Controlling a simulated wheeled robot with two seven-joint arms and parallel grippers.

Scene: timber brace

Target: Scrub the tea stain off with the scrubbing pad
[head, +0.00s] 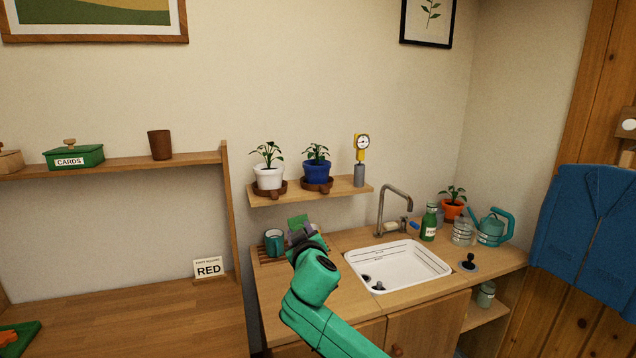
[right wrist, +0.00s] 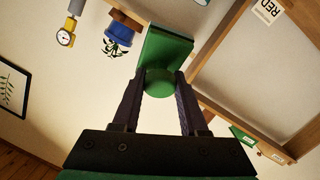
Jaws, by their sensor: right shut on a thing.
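My right gripper (head: 303,236) is shut on the green scrubbing pad (head: 297,221), above the left part of the sink counter near a slatted wooden rack. In the right wrist view the fingers (right wrist: 160,84) grip the pad's round green knob, and its square green block (right wrist: 166,46) stands beyond the fingertips. The pad appears held up, but its exact height over the counter is hard to tell. I see no tea stain; my right arm covers part of the counter. My left gripper is not in view.
A teal mug (head: 274,242) stands on the rack (head: 262,256), close left of my gripper. A white sink (head: 418,256) with a faucet (head: 394,203) is to the right. A shelf (head: 340,190) with two potted plants and a yellow gauge hangs above. The lower-left wooden worktop (head: 130,312) is mostly clear.

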